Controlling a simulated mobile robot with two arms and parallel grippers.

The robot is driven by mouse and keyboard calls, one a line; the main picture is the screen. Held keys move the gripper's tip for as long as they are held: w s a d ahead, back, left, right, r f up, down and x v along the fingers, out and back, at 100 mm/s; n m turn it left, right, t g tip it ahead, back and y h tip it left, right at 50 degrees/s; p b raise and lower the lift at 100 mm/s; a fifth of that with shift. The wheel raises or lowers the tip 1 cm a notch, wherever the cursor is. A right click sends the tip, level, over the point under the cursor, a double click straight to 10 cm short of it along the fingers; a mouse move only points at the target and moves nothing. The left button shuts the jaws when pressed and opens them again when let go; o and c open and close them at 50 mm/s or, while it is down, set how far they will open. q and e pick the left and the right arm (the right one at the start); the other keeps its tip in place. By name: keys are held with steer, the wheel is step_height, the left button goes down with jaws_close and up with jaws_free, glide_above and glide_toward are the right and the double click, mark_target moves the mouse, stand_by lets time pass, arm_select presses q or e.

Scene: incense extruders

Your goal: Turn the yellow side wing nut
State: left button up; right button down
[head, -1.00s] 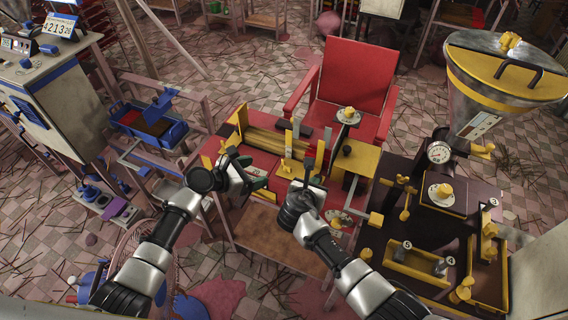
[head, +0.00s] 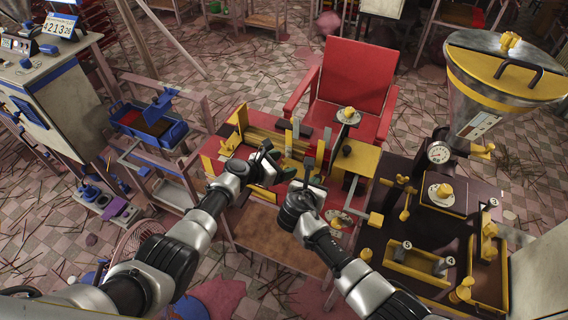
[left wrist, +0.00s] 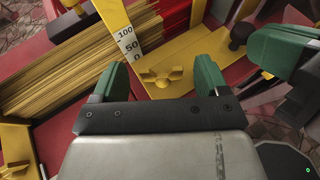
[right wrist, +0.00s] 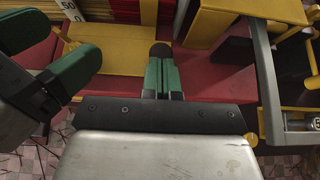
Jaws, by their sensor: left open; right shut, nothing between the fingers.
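The yellow side wing nut (left wrist: 161,77) sits on a yellow plate in the left wrist view. My left gripper (left wrist: 158,80) is open, its green fingers apart to either side of the nut as seen from the wrist; I cannot tell how far above it they are. In the head view my left gripper (head: 276,164) hides the nut. My right gripper (right wrist: 162,78) is shut and empty in the right wrist view. It is close to the right of the left gripper in the head view (head: 311,178).
A bundle of yellow sticks (left wrist: 80,65) lies beside a white scale (left wrist: 128,45) left of the nut. A grey bar frame (right wrist: 268,85) stands right of my right gripper. A red chair (head: 357,80) is behind the bench.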

arm_select(q)
steer(key=shift+w+d+f, duration=0.15)
steer(key=shift+w+d, duration=0.05)
steer(key=shift+d, duration=0.1)
steer(key=shift+c, duration=0.3)
steer(key=c, duration=0.9)
steer(key=shift+o, duration=0.2)
steer(key=shift+w+a+m+g, duration=0.1)
steer(key=shift+m+g, duration=0.3)
steer(key=shift+g, duration=0.1)
steer(key=shift+m+g+h, duration=0.3)
steer(key=shift+m+h, duration=0.1)
steer(key=shift+h, duration=0.1)
